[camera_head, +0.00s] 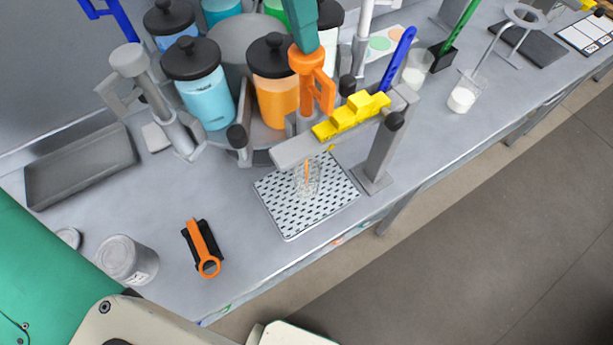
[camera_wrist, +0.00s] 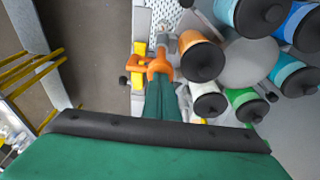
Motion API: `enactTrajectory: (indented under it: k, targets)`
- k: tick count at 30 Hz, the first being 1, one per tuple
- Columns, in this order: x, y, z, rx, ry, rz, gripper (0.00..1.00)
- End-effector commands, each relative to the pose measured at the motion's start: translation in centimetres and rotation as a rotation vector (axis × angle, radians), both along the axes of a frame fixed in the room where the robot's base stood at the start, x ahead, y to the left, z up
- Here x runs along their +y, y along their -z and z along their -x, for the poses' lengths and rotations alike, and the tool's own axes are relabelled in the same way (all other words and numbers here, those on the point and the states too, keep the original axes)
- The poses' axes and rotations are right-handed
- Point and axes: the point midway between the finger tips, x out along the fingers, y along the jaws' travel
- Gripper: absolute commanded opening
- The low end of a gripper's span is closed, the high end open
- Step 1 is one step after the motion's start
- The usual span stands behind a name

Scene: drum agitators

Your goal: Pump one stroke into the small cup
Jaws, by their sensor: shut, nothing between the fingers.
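A clear small cup (camera_head: 311,187) stands on the perforated drip tray (camera_head: 283,209), under the grey dispenser arm (camera_head: 295,152). A thin orange streak (camera_head: 307,172) shows at the cup, in line with the spout above; I cannot tell how much is inside. The orange pump handle (camera_head: 317,92) stands upright beside the canister with orange liquid (camera_head: 276,98). My gripper (camera_head: 304,48) is shut and empty, its green fingertips at the top of the orange handle, seemingly touching it. In the wrist view my gripper (camera_wrist: 161,82) covers part of the orange pump head (camera_wrist: 158,67). The cup is hidden there.
Canisters, including a light blue one (camera_head: 207,99), ring the grey turntable close around the pump. A yellow stepped block (camera_head: 352,115) sits on the dispenser arm. Cups with white contents stand right.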

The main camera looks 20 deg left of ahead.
Motion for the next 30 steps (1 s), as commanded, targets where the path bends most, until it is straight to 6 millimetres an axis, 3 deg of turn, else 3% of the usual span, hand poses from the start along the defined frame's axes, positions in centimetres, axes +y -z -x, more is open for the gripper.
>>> enactTrajectory:
  k: [30]
  targets:
    - [0.0,3.6,0.0,0.002,-0.001,0.000,0.00]
